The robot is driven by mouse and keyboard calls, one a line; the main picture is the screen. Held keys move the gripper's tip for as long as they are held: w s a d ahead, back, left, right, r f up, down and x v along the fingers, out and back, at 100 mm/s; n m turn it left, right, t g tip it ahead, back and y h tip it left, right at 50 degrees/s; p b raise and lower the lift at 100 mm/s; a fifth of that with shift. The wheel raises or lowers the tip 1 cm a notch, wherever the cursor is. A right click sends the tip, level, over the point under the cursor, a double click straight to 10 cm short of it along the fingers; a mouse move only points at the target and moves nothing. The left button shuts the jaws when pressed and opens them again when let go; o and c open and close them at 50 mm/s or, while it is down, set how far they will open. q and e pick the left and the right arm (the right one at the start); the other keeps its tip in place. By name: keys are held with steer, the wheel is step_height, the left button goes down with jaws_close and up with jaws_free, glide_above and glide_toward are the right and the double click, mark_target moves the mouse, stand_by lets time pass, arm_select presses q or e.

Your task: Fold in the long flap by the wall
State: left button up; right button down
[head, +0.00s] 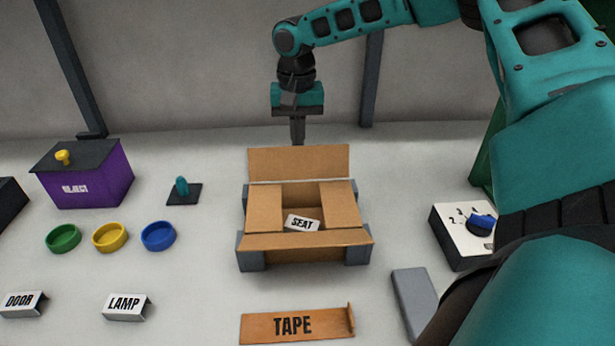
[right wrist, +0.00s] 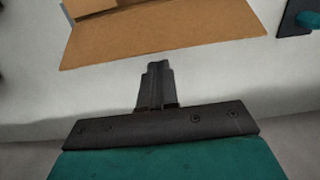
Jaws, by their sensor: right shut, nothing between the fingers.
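The long flap by the wall (head: 298,162) stands up from the back edge of the open cardboard box (head: 262,207), tilted outward. It also shows in the right wrist view (right wrist: 160,35). My right gripper (head: 298,142) is shut and empty, pointing down just behind this flap, on the wall side. In the right wrist view its fingers (right wrist: 154,68) are close to the flap's outer edge; I cannot tell whether they touch. The two short side flaps lie folded inward. The near long flap (head: 305,239) is outward at the front. My left gripper is not in view.
A SEAT label (head: 302,223) shows in the box opening. Grey blocks (head: 252,260) hold the box corners. A TAPE piece (head: 292,325) lies in front. A purple bin (head: 85,178) and coloured rings (head: 110,237) stand left; a dial box (head: 462,235) stands right. The wall is close behind my gripper.

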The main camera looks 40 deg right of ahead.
mark_target(299, 148)
steer(key=shift+f, duration=0.1)
stand_by(0.5)
steer(key=shift+f+b, duration=0.5)
steer(key=shift+f, duration=0.3)
steer(key=shift+s+a+p, duration=0.55)
steer(key=shift+s+a, duration=0.45)
steer(key=shift+s, duration=0.25)
steer(key=shift+r, duration=0.1)
